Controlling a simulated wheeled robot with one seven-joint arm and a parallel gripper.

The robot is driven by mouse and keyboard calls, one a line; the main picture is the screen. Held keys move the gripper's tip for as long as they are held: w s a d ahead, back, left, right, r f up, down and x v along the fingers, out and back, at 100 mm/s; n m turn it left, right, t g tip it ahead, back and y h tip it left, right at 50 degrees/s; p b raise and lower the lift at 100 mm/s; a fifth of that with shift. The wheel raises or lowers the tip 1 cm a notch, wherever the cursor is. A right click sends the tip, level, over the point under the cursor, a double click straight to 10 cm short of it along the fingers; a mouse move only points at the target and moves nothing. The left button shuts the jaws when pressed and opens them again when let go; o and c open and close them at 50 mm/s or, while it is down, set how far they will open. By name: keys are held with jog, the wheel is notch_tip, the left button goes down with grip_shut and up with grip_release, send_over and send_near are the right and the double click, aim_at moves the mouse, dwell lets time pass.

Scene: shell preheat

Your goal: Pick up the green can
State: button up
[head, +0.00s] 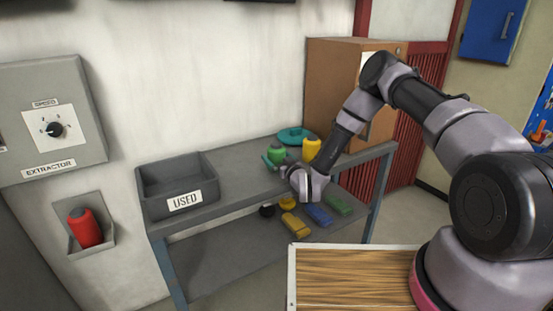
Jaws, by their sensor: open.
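The green can (277,154) stands on the upper shelf of the grey rack, toward its right half. My gripper (275,164) is at the can, on its near side, with the arm reaching in from the right. Its jaws are open. The wrist and fingers hide the can's lower part, and I cannot tell whether a finger touches it.
A yellow can (311,149) stands close right of the green can, with a teal round object (297,135) behind. Several coloured items, including a blue one (318,215), lie on the lower shelf.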

jog(key=shift+r, duration=0.1)
jog(key=c, duration=1.5)
